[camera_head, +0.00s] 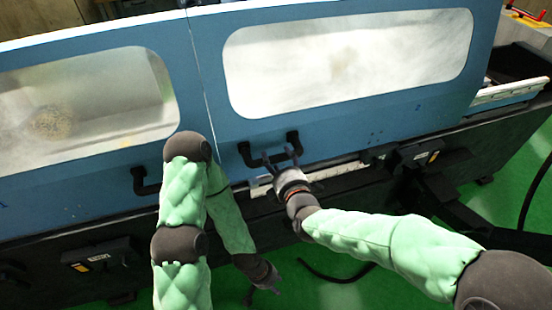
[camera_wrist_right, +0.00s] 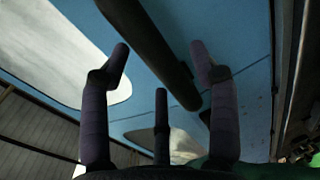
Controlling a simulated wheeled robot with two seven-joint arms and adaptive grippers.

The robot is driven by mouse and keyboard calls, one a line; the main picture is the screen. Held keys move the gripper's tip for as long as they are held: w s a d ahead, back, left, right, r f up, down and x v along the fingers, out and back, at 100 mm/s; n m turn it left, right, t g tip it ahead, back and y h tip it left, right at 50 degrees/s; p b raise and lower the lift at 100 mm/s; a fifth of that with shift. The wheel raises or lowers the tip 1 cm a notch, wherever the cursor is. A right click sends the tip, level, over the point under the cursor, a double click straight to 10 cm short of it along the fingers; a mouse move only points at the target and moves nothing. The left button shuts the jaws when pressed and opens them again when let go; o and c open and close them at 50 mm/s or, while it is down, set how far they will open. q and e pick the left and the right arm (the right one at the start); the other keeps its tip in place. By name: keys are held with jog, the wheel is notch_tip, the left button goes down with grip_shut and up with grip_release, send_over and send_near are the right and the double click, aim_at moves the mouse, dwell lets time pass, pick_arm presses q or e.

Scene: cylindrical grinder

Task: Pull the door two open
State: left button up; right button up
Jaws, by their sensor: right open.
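Two blue doors with cloudy windows stand side by side in the head view: the left door (camera_head: 95,60) and the right door (camera_head: 300,20). My right gripper (camera_head: 281,157) is open at this handle. In the wrist view the dark handle (camera_wrist_right: 150,45) runs slantwise beyond and between the spread fingers (camera_wrist_right: 160,70); contact cannot be told. The left door's handle (camera_head: 143,186) is partly behind my left arm. My left gripper (camera_head: 262,288) hangs low, away from the handles.
The dark machine base (camera_head: 340,195) runs below the doors, with a black block (camera_head: 415,153) to the right of the right handle. A dark cable (camera_head: 340,277) lies on the green floor (camera_head: 325,298). The doors appear closed, edge to edge.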

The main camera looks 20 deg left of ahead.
jog(key=shift+x, duration=0.9)
grip_shut()
jog(key=shift+w+d, duration=0.1)
